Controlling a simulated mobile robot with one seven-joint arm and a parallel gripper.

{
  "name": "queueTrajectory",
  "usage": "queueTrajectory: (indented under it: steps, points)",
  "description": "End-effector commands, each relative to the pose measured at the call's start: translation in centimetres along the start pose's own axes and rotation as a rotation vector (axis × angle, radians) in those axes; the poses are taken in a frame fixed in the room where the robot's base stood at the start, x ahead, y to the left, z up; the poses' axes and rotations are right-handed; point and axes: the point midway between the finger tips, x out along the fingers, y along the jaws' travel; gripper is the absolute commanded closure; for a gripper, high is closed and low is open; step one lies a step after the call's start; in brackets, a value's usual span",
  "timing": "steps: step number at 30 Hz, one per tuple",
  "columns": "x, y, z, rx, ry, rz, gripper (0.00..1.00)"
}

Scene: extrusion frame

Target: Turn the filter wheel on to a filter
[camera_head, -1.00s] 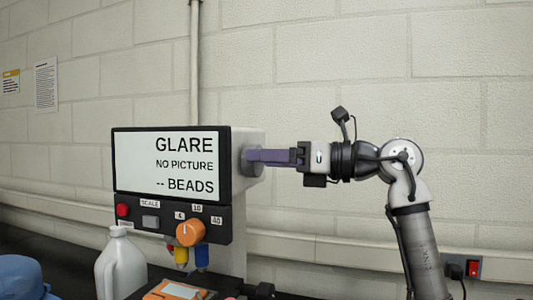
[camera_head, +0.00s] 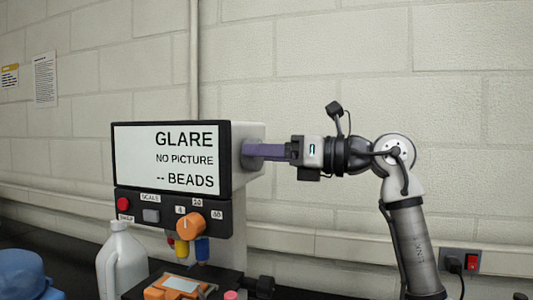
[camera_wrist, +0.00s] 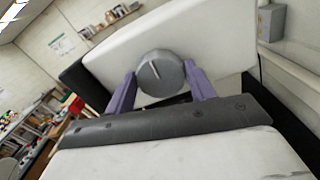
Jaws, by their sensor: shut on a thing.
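The filter wheel is a round grey knob (camera_wrist: 160,76) with a pale pointer line, on the white side of the machine. In the wrist view my gripper's purple fingers (camera_wrist: 160,92) stand on either side of the knob, shut on it. The line points up and slightly left. In the head view my gripper (camera_head: 262,151) reaches in from the right to the machine's right side, and the knob is mostly hidden behind the fingers. The machine's screen (camera_head: 172,158) reads "GLARE", "NO PICTURE" and "-- BEADS".
Below the screen are a red button (camera_head: 123,204), a grey switch (camera_head: 151,216) and an orange scale dial (camera_head: 191,223). A white jug (camera_head: 121,262) stands at front left, beside a blue object (camera_head: 25,275). An orange-framed piece (camera_head: 178,288) lies below the machine.

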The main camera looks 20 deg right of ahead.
Motion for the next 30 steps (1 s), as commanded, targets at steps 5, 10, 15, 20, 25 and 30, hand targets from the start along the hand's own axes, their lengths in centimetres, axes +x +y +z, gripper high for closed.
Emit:
queueTrajectory:
  steps: [5,10,15,20,25,30]
  points:
    - [-0.03,-0.01,0.08,0.064,0.001,-0.002,0.68]
    - [-0.06,-0.07,0.11,0.181,0.001,-0.004,0.68]
    - [-0.05,-0.15,0.09,0.336,0.001,-0.004,0.68]
    - [-0.08,-0.25,0.07,0.489,-0.001,-0.004,0.68]
    - [-0.09,-0.29,0.07,0.652,-0.002,-0.004,0.68]
    - [-0.09,-0.37,0.01,0.813,-0.003,-0.004,0.68]
